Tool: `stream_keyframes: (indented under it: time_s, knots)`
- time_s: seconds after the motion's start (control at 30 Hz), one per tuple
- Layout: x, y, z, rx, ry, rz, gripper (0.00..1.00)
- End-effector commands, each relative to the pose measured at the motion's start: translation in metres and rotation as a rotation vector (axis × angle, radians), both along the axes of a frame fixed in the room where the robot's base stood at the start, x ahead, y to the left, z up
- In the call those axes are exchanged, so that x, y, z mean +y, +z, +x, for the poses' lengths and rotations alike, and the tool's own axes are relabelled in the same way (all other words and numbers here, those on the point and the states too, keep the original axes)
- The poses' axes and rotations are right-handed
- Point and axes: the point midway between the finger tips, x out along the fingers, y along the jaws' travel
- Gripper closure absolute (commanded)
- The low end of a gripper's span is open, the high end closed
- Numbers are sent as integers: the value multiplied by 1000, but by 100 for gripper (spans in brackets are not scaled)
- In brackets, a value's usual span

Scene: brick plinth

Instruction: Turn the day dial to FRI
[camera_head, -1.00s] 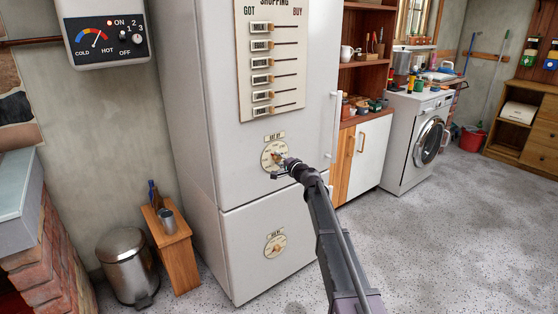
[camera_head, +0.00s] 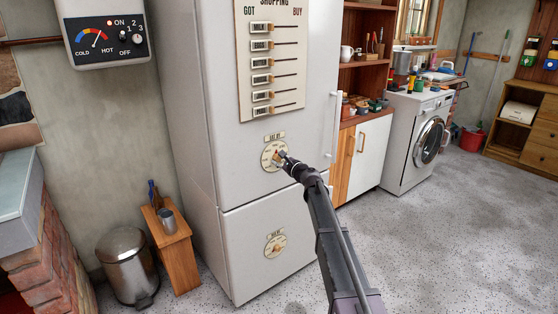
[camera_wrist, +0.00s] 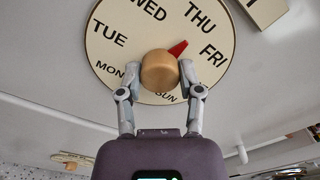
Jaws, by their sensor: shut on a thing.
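The day dial (camera_head: 273,155) is a round cream disc on the fridge's upper door; it fills the top of the wrist view (camera_wrist: 115,50). Its rim reads MON, TUE, WED, THU, FRI and SUN where it shows; the top is cut off. A tan round knob (camera_wrist: 159,68) stands out from its middle. A red pointer (camera_wrist: 178,48) shows behind the knob, aimed up and right between the THU and FRI words. My gripper (camera_wrist: 160,76) is shut on the knob, one finger on each side. In the head view my gripper (camera_head: 281,157) covers the dial's right part.
A second dial (camera_head: 275,245) sits on the fridge's lower door. A board with several sliders (camera_head: 272,65) is above the day dial. A wooden stool (camera_head: 179,262) and a metal bin (camera_head: 127,262) stand left of the fridge (camera_head: 230,190). The floor at right is open.

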Motion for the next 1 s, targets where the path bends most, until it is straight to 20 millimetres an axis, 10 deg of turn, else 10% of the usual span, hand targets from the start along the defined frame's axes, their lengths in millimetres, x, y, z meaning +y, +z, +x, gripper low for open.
stream_keyframes:
  time_s: [1.0]
  knots:
    - [1,1,3,420,-1,537,100]
